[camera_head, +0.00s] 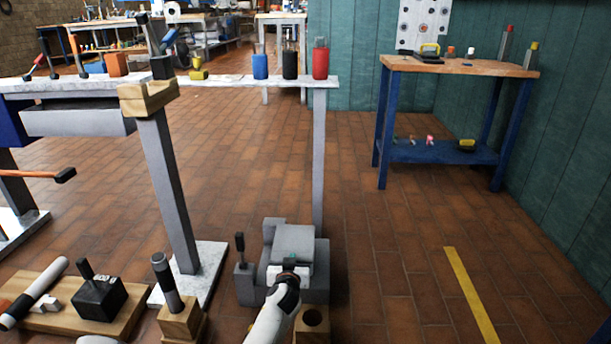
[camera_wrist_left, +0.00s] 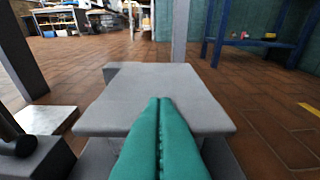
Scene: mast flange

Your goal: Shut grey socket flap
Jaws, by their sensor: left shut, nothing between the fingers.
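The grey socket flap (camera_head: 294,243) is a flat plate on the grey socket block (camera_head: 316,285) at the lower middle of the head view. In the left wrist view the flap (camera_wrist_left: 150,84) fills the centre as a broad plate. My left gripper (camera_head: 288,268) is at the flap's near edge, and its fingers are shut and empty. In the wrist view its green fingertips (camera_wrist_left: 160,101) overlap the near part of the flap; I cannot tell whether they touch it. The gripper hides part of the block, and whether the flap is fully down is unclear. My right gripper is not in view.
A dark-handled lever (camera_head: 240,248) stands left of the block. A grey post (camera_head: 168,190) rises from a pale base further left. Wooden blocks with tools (camera_head: 180,318) stand at the lower left. Floor to the right, around the yellow stripe (camera_head: 468,290), is clear.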

